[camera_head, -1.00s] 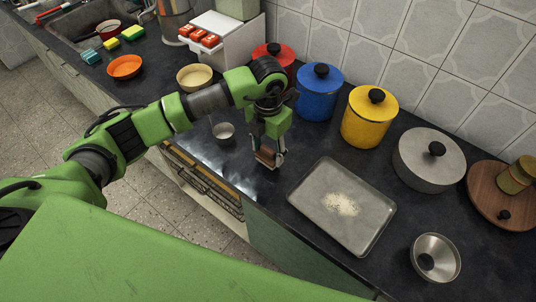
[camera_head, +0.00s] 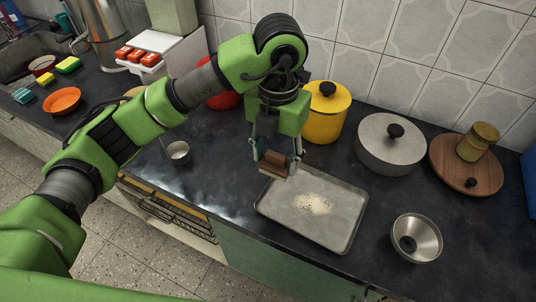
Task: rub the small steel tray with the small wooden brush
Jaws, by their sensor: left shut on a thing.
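The small steel tray (camera_head: 338,232) lies flat on the dark counter, with a patch of pale crumbs or powder (camera_head: 314,203) near its middle. My left gripper (camera_head: 273,164) is shut on the small wooden brush (camera_head: 272,170), a brown block with a pale lower edge. The brush is at the tray's upper left corner, in front of or over its rim. I cannot tell whether it touches the tray. My right gripper is not in view.
A steel bowl (camera_head: 427,236) stands right of the tray. A yellow canister (camera_head: 324,120), a grey pot (camera_head: 378,155) and a wooden board (camera_head: 452,172) stand behind it. A small metal cup (camera_head: 178,153) is to the left. The counter's front edge runs close below the tray.

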